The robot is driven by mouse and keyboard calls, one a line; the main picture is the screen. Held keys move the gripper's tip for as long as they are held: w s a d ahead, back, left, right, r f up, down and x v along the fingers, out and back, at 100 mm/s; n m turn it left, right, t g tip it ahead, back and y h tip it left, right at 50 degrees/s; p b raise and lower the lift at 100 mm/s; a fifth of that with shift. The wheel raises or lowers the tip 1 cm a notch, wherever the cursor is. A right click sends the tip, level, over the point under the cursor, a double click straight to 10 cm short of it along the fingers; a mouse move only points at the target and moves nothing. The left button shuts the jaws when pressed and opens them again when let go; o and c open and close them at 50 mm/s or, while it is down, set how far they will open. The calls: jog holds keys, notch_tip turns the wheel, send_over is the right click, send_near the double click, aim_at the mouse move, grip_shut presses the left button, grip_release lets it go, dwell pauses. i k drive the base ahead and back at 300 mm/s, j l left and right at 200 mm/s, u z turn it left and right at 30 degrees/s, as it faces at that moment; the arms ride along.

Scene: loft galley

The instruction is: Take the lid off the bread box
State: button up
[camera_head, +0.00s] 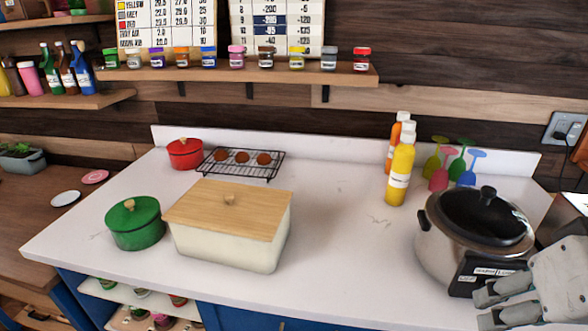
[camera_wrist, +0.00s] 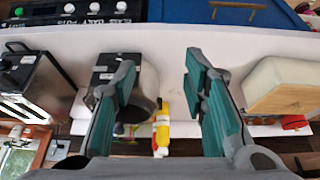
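The bread box (camera_head: 228,248) is a cream rectangular box on the white counter, left of centre in the head view. Its wooden lid (camera_head: 250,207) lies on top, with a small round knob (camera_head: 229,198) in the middle. In the wrist view the cream box (camera_wrist: 272,78) and part of the wooden lid (camera_wrist: 285,101) show at the right edge. My gripper (camera_head: 490,306) is at the lower right of the head view, in front of the slow cooker and far from the box. In the wrist view its two fingers (camera_wrist: 160,75) are wide apart with nothing held between them.
A green pot (camera_head: 134,224) stands close left of the box. A wire rack (camera_head: 241,164) and red pot (camera_head: 185,153) are behind it. The slow cooker (camera_head: 470,240), yellow bottle (camera_head: 400,172) and colored glasses (camera_head: 468,168) stand right. The counter (camera_head: 340,250) between box and cooker is clear.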

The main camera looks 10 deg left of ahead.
aim_at(256, 212)
jog(key=i+j+z, duration=0.2)
jog(key=j, duration=0.55)
jog(key=j+z, duration=0.15)
jog(key=j, duration=0.65)
jog(key=i+j+z, duration=0.2)
jog(key=j, duration=0.6)
jog(key=k+l, duration=0.05)
jog(key=k, duration=0.05)
